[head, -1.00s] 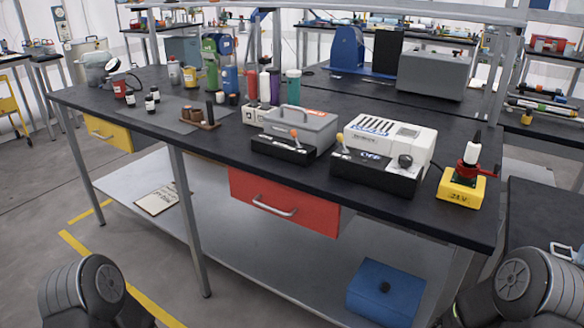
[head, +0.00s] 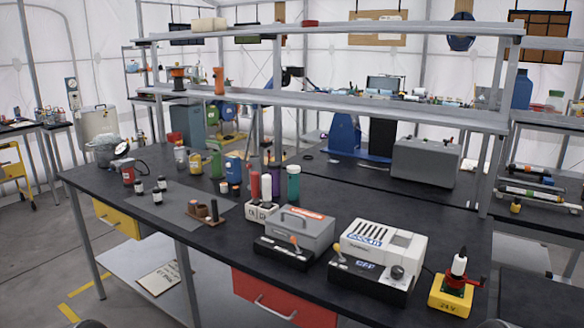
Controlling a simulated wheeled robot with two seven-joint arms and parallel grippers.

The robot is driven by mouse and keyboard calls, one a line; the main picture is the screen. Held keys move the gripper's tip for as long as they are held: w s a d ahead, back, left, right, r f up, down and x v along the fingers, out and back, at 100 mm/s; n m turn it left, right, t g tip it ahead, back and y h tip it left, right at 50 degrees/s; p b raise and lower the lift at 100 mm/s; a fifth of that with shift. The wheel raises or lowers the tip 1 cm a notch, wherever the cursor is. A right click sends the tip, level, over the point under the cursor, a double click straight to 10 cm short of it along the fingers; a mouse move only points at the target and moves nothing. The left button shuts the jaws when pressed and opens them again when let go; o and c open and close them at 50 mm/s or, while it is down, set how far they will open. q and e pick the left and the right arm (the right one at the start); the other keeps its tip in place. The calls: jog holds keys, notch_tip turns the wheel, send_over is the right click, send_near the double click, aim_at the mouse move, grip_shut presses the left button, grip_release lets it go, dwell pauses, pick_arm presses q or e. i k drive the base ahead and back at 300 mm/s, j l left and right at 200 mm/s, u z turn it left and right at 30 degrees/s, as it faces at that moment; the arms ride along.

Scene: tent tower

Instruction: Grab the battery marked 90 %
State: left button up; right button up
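Several upright cylinders that may be batteries stand on the black workbench (head: 330,200): a red cylinder (head: 255,184), a white cylinder (head: 266,187), a purple cylinder (head: 276,186) and a green cylinder (head: 293,184). The red and white ones stand at a small white labelled block (head: 260,211); I cannot tell whether they sit in it. No 90 % mark is readable on any of them.
A grey case with a handle (head: 300,232) and a white device marked OFF (head: 382,248) stand at the front. A yellow 24 V base (head: 450,296) is at the right corner. Small dark bottles (head: 157,194) stand left. A shelf (head: 330,105) spans above the bench.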

aim_at(157, 195)
jog(key=i+j+z, duration=0.35)
jog(key=j, duration=1.5)
jog(key=i+j+z, duration=0.35)
jog(key=j, duration=1.65)
jog(key=j+z, duration=0.4)
jog(key=j, duration=1.55)
